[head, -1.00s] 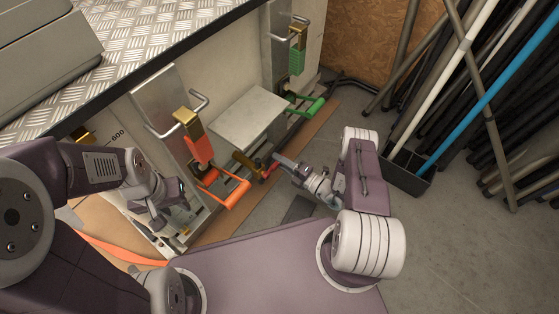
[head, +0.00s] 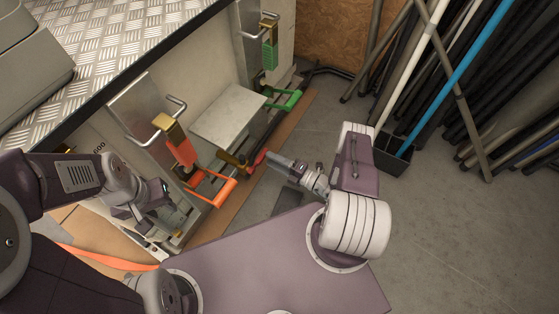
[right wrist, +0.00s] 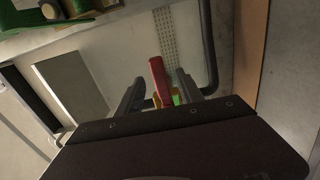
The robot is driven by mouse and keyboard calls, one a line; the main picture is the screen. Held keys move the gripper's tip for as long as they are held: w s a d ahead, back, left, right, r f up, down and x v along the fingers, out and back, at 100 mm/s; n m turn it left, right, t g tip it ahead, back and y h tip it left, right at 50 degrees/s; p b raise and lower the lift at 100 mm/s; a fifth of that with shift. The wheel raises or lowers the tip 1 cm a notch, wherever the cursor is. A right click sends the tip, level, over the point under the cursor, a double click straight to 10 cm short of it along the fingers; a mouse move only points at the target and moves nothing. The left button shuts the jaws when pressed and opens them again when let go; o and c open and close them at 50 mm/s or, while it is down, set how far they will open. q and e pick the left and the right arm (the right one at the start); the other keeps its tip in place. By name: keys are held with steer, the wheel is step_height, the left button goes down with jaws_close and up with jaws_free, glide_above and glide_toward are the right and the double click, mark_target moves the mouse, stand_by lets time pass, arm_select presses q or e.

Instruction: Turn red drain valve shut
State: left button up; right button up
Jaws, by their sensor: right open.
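The red drain valve handle (head: 259,158) sits low beside the machine, at the end of a brass valve body (head: 232,160). My right gripper (head: 270,157) is at the red handle, with its fingers pointing left toward the machine. In the right wrist view the red handle (right wrist: 159,80) stands between the two dark fingers of my right gripper (right wrist: 160,88), which are open with gaps on both sides. My left gripper (head: 165,205) is low by the machine's side at the left; its fingers are too unclear to judge.
An orange-handled lever (head: 215,192) and a green-handled one (head: 287,98) stick out on either side of the valve. A grey metal shelf (head: 228,117) lies above it. Poles and pipes stand in a dark bin (head: 393,160) at right.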

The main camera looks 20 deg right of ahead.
steer(key=p+v, duration=0.1)
steer(key=v, duration=0.3)
steer(key=shift+s+d, duration=0.2)
steer(key=shift+s, duration=0.05)
